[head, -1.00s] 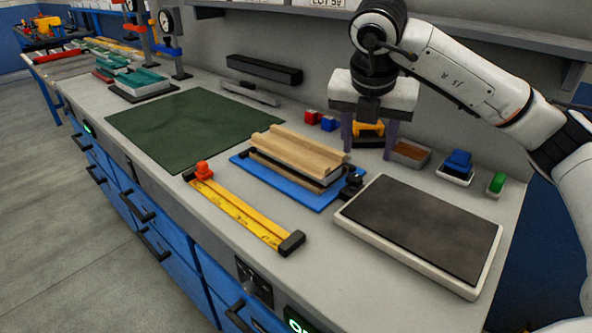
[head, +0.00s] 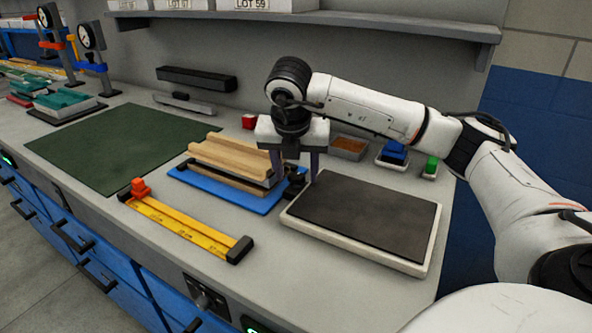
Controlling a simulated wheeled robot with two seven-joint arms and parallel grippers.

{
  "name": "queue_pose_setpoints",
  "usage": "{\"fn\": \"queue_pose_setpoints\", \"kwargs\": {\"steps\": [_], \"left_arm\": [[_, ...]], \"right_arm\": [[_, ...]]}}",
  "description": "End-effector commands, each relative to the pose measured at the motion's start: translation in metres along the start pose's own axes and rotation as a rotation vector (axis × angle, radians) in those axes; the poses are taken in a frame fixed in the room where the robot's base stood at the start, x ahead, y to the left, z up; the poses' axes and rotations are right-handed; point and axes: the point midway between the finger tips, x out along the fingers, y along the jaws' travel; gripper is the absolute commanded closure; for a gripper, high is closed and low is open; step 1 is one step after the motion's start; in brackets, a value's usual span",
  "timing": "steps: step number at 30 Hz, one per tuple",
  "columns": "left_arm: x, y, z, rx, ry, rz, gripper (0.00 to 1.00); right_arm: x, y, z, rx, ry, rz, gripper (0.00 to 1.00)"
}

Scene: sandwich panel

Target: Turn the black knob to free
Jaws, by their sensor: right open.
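A small black knob-like part (head: 296,184) sits at the right end of the blue plate (head: 225,189), beside the dark pad. Its exact shape is partly hidden by my right gripper (head: 295,175). That gripper points down over it, with its two grey fingers apart, one on each side in the picture. I cannot tell whether the fingers touch it. A light wooden block with a groove (head: 236,158) lies on a dark layer on the blue plate. My left gripper is out of view.
A dark pad in a white tray (head: 425,258) lies right of the gripper. A yellow rule (head: 185,225) lies in front, a green mat (head: 110,145) at left. Small bins (head: 347,150) stand behind. A shelf (head: 400,26) runs above. A dark panel with a control (head: 205,299) is on the bench front.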

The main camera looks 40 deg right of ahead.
Motion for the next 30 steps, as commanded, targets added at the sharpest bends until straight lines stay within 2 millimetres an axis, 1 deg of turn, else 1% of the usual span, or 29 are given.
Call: {"fn": "queue_pose_setpoints", "kwargs": {"steps": [3,10,11,20,26,30], "left_arm": [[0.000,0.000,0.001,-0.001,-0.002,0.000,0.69],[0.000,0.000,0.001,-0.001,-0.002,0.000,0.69],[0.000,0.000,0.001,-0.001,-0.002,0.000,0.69],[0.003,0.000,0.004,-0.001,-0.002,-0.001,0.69],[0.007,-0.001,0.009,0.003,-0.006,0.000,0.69],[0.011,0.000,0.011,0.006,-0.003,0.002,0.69]], "right_arm": [[0.000,0.000,0.000,0.000,0.000,0.000,0.51],[0.000,0.000,0.000,0.000,0.000,0.000,0.90],[0.000,0.000,0.000,0.000,0.000,-0.001,0.91],[0.001,-0.001,0.000,-0.034,-0.001,0.014,0.91],[0.002,-0.002,0.000,-0.133,-0.001,0.055,0.91],[0.003,-0.003,0.000,-0.239,-0.001,0.099,0.91]]}}
